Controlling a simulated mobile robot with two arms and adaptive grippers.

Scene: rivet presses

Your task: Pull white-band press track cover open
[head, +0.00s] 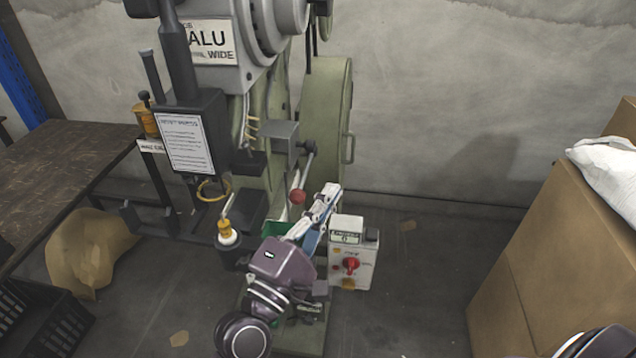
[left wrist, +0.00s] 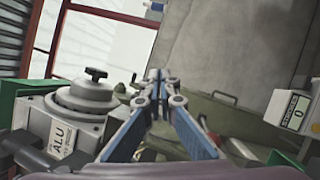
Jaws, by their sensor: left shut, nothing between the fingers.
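The green press (head: 325,125) stands in the middle of the head view, with a grey head and an "ALU WIDE" label (head: 210,42). I cannot pick out a track cover or a white band on it for certain. My left gripper (head: 330,192) is in front of the press's lower part, fingers pointing up and away. It hides part of the press behind it. In the left wrist view the blue-and-grey fingers (left wrist: 162,76) meet at the tips with nothing between them. The grey press head with its label (left wrist: 62,135) shows to their left. My right gripper is not in view.
A white control box (head: 352,262) with a red knob stands close right of my left gripper. A red-knobbed lever (head: 298,196) is just left of the fingertips. A cardboard box (head: 560,265) stands right, a dark table (head: 70,165) left. Floor between control box and cardboard is mostly clear.

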